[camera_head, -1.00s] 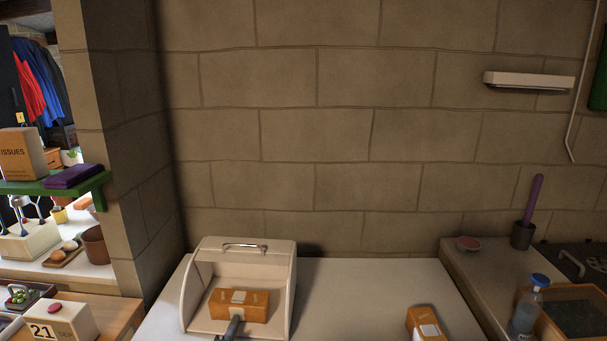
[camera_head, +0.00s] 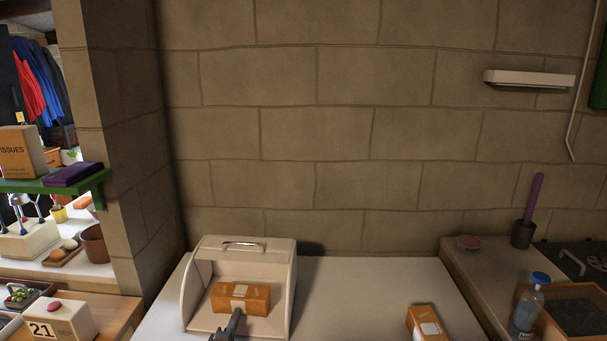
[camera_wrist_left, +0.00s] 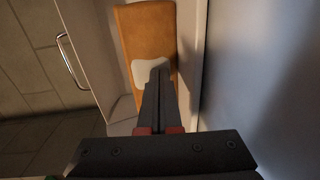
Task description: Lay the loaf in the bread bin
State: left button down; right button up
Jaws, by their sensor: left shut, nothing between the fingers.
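The orange-brown loaf (camera_head: 252,307) with a white label lies inside the open cream bread bin (camera_head: 286,262) on the white table. In the left wrist view the loaf (camera_wrist_left: 147,33) also shows, with its white label at the near end. My left gripper (camera_head: 237,313) reaches into the bin from the front. Its fingers (camera_wrist_left: 159,73) are shut with nothing between them, and their tips are at the label side of the loaf, touching or very close. My right gripper is out of view.
A similar orange-brown block with a white label (camera_head: 424,322) lies on the table (camera_head: 365,287) at right. Bare table lies between it and the bin. A side counter holds a bottle (camera_head: 526,307) and a dark cup (camera_head: 522,234). A stone wall stands behind.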

pick_arm(q)
jog(key=shift+w+f, duration=0.1)
jog(key=shift+w, duration=0.2)
jog(key=shift+s, duration=0.1)
jog(key=shift+s, duration=0.3)
jog(key=s, duration=0.8)
jog(key=s+a, duration=0.1)
jog(key=s, duration=0.3)
jog(key=shift+s+b, duration=0.3)
jog(key=shift+s, duration=0.65)
